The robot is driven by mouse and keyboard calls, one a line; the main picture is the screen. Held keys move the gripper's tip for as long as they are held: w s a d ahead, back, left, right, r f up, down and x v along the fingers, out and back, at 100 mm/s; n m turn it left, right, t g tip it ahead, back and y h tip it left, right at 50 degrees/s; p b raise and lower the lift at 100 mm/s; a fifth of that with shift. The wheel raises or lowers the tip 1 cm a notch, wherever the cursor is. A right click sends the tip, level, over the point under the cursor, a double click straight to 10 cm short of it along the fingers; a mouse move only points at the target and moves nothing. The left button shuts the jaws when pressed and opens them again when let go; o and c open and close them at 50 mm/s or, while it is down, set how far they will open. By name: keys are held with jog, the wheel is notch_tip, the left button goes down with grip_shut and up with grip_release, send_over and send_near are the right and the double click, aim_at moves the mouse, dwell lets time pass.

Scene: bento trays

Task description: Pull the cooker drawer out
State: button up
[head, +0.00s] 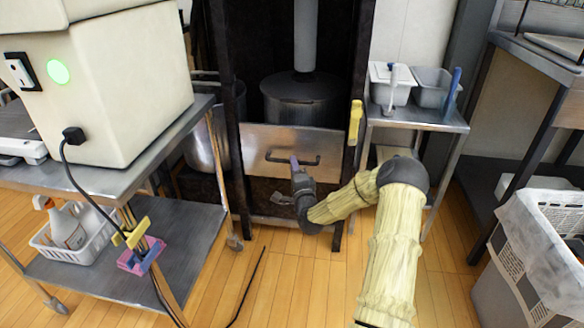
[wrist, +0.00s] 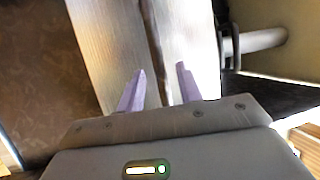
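The cooker drawer (head: 258,139) is a wide metal front panel low in the dark cooker frame. It looks closed, flush with the frame. Its dark horizontal bar handle (head: 313,161) runs across the middle of the panel. My gripper (head: 295,161) is at the handle, left of its right end. In the wrist view the panel (wrist: 100,45) fills the middle, with the handle as a dark line (wrist: 151,35). The purple fingers of my gripper (wrist: 161,68) are apart, with the dark line running down between them. Whether they touch the handle I cannot tell.
A metal cart (head: 95,180) with a large cream machine (head: 120,90) stands to the left. A lined basket (head: 530,250) is at the lower right. Wooden floor before the drawer is open, with a black cable (head: 250,285).

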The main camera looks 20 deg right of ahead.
jog(key=shift+b+x, duration=0.35)
jog(key=shift+x, duration=1.2)
grip_shut()
